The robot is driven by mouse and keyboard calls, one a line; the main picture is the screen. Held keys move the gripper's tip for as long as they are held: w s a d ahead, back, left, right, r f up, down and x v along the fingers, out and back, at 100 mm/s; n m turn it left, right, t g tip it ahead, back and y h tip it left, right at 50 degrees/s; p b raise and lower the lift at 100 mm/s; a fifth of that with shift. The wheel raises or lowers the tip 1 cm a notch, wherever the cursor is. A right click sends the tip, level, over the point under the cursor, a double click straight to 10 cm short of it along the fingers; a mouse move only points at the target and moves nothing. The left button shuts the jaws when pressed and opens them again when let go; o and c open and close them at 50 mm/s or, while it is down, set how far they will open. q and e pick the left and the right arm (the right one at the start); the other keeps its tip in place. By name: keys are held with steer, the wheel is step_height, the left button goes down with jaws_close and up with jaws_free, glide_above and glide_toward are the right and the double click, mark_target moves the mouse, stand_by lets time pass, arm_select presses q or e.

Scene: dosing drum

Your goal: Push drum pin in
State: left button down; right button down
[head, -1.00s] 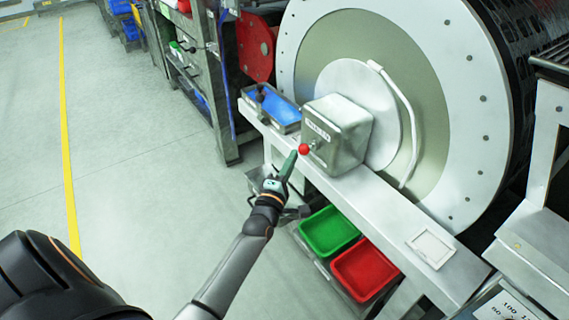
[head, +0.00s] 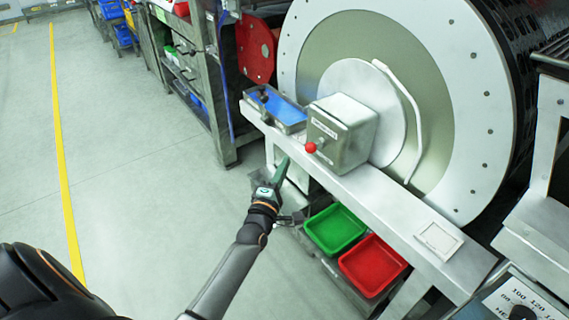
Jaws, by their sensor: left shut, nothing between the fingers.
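The drum pin shows as a red ball knob (head: 311,148) on the front of a grey metal box (head: 345,135). The box stands on a pale ledge in front of the large drum (head: 455,110). My left gripper (head: 284,164) is shut and empty, its green fingers pointing up toward the knob. In the picture its tip is a little below and left of the knob, with a gap between them. How far the pin stands out is too small to tell. My right gripper is not in view.
A blue tray (head: 277,108) sits on the ledge left of the box. A green bin (head: 334,229) and a red bin (head: 372,265) are below the ledge. A curved white handle (head: 415,120) is on the drum face. Open floor (head: 140,170) lies to the left.

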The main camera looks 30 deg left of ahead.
arm_select(q)
steer(key=v, duration=0.9)
steer(key=shift+p, duration=0.35)
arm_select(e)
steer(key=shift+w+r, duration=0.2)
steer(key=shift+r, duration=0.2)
arm_select(q)
steer(key=shift+d, duration=0.1)
